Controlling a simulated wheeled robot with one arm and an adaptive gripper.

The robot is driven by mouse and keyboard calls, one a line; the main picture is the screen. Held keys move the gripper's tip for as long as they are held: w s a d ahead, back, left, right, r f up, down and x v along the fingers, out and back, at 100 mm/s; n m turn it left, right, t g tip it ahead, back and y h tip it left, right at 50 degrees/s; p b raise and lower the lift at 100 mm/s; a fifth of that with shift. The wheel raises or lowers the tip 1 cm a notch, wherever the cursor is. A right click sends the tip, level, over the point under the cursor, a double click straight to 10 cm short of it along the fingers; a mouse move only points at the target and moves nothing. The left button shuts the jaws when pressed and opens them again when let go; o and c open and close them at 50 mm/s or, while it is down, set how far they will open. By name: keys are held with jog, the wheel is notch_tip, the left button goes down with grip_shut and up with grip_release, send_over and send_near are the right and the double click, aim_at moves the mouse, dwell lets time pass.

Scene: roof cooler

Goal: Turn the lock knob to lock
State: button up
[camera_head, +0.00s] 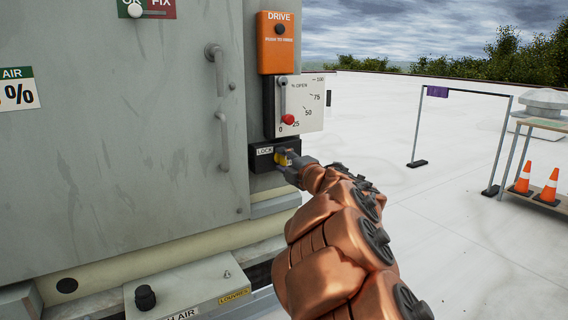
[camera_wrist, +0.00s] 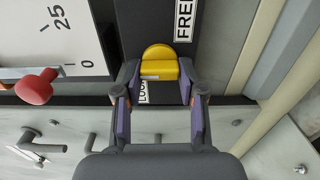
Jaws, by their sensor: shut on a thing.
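The lock knob is a yellow knob (camera_wrist: 159,53) on a black plate (camera_head: 262,160) low on the cabinet's right side. It also shows in the head view (camera_head: 281,158), partly covered by my gripper. A LOCK label (camera_head: 265,151) is at the plate's left; in the wrist view it is partly hidden beside the knob. A FREE label (camera_wrist: 184,20) is on the other side. My gripper (camera_wrist: 159,76) has one finger on each side of the knob's raised bar and is shut on it. I cannot tell exactly which label the knob points to.
Just above the plate is a scale with a red-tipped lever (camera_head: 288,118) near 0, and an orange DRIVE box (camera_head: 276,43) above that. Cabinet handles (camera_head: 216,70) stick out at the left. Open roof lies to the right, with a frame (camera_head: 460,92) and cones (camera_head: 549,187).

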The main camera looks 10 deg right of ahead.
jog(key=o, duration=1.1)
jog(key=shift+o, duration=0.2)
jog(key=shift+s, duration=0.1)
jog(key=v, duration=1.2)
